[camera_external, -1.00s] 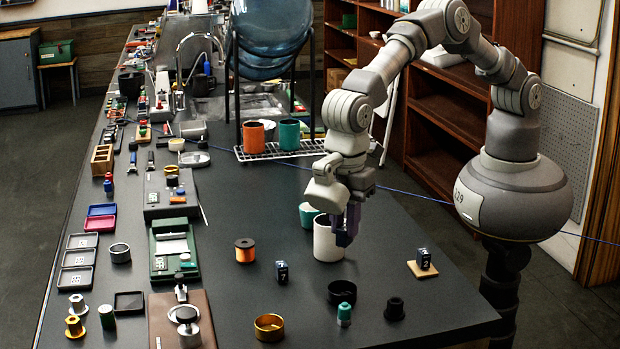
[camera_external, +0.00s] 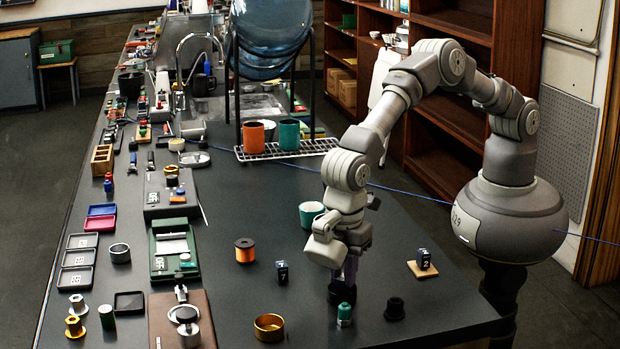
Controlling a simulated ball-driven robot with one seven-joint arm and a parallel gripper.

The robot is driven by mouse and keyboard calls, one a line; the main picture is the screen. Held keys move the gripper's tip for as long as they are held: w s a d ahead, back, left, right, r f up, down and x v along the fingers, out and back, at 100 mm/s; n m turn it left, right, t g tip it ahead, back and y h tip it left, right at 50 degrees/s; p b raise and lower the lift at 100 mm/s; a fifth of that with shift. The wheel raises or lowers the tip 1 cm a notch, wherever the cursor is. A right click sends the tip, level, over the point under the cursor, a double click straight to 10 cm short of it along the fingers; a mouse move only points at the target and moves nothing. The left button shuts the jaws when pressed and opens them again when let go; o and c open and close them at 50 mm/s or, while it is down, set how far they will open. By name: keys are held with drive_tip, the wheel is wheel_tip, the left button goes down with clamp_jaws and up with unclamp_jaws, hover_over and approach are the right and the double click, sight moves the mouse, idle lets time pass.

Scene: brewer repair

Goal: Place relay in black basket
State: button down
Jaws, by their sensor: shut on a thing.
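My gripper (camera_external: 348,274) points down near the front of the dark table, its purple-toned fingers right over a round black container (camera_external: 341,294), apparently the black basket. The gripper is shut on a small dark thing, apparently the relay. The held thing is mostly hidden by the fingers and the container, so I cannot tell its outline, or whether it is inside the rim or just above it.
A green-capped bottle (camera_external: 344,314) stands just in front of the container and a black spool (camera_external: 394,309) to its right. A black numbered cube (camera_external: 282,272) and an orange spool (camera_external: 245,250) stand left. A teal cup (camera_external: 311,214) is behind. Another numbered cube (camera_external: 423,259) sits on a wooden square.

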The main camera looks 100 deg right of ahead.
sight(343, 276)
drive_tip(key=shift+f, duration=0.35)
drive_tip(key=c, duration=0.9)
unclamp_jaws()
drive_tip(key=shift+r, duration=0.15)
wheel_tip(343, 276, up, 7)
drive_tip(key=p, duration=0.4)
drive_tip(key=shift+p, duration=0.4)
